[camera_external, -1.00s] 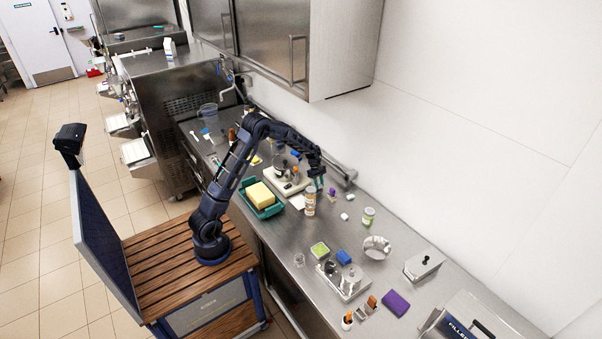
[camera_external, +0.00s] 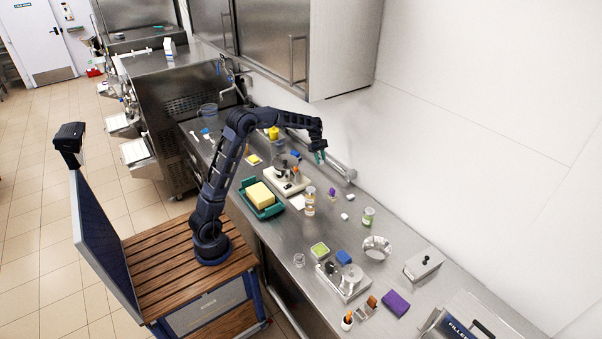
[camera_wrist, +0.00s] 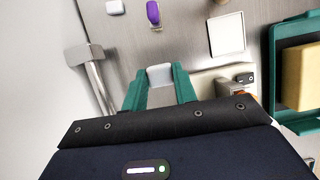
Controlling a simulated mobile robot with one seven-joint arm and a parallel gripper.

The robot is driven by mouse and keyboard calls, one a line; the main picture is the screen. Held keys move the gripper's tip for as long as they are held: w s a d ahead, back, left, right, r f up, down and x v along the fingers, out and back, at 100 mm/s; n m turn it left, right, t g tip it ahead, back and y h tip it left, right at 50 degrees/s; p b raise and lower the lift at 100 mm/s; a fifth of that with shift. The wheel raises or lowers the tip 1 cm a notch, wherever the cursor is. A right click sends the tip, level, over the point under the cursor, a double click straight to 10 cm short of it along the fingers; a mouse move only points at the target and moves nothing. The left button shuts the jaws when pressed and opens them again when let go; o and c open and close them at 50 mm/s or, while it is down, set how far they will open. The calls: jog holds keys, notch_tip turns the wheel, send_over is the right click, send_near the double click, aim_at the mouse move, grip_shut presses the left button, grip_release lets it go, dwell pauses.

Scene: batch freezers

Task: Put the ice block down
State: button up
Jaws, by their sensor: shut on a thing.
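My gripper (camera_external: 319,157) is raised above the steel counter near the back wall. In the wrist view its teal fingers (camera_wrist: 161,88) are shut on a pale, whitish block, the ice block (camera_wrist: 160,75), which sits between the fingertips. The block is too small to make out in the external view. The counter (camera_external: 285,237) lies below the gripper, and the block appears to be held clear of it.
A teal tray (camera_external: 279,208) holds a yellow block (camera_external: 261,194). A jar (camera_external: 310,203), a purple item (camera_external: 332,194) and small white blocks (camera_external: 344,216) stand nearby. A rail (camera_external: 343,172) runs along the wall. Some bare counter lies around the jar.

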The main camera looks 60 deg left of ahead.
jog(key=shift+r, duration=0.25)
jog(key=w+d+f+m+g, duration=0.1)
jog(key=w+d+m, duration=0.15)
jog(key=d, duration=1.35)
jog(key=m+g+y, duration=0.1)
jog(key=m+g, duration=0.1)
jog(key=m, duration=0.4)
send_over(369, 246)
notch_tip(369, 246, down, 4)
jog(key=shift+w+f, duration=0.1)
jog(key=shift+f, duration=5.45)
